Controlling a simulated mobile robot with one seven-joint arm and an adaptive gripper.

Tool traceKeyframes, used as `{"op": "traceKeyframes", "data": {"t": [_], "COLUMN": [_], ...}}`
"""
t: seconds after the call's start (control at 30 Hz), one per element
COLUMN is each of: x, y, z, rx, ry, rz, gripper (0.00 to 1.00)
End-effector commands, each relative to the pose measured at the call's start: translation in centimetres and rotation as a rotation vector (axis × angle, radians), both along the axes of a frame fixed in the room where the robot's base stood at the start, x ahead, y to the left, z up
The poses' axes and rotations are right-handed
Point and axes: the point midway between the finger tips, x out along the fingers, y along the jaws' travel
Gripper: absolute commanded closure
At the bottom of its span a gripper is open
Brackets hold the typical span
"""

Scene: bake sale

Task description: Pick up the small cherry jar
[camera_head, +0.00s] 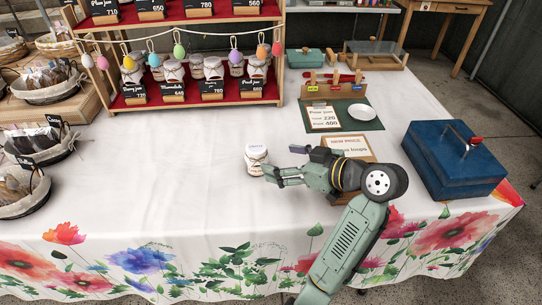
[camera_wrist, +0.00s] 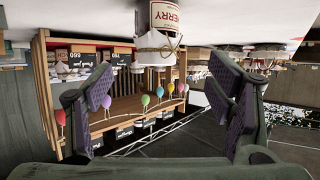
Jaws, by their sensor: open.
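The small cherry jar (camera_head: 256,159) stands upright on the white tablecloth, with a pale cover and a light label.
A wooden shelf (camera_head: 184,20) with red boards and several jars stands behind. A blue box (camera_head: 455,158) is on the right. A price sign (camera_head: 350,145) stands behind my gripper, near a green mat (camera_head: 367,125). Baskets (camera_head: 40,142) line the left. The cloth left of the jar is clear.

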Motion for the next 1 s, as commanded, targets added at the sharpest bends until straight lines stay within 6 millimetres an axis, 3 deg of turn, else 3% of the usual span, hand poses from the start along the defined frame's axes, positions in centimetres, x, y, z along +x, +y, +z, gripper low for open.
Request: {"op": "traceKeyframes", "data": {"t": [0.13,0.4,1.0], "x": [0.2,2.8,6.7], "y": [0.3,3.0,6.7], "z": [-0.6,-2.0,-4.7], "rx": [-0.001,-0.001,-0.002], "ry": [0.008,0.007,0.005], "rz": [0.005,0.006,0.002], "gripper": [0.26,0.26,0.26]}}
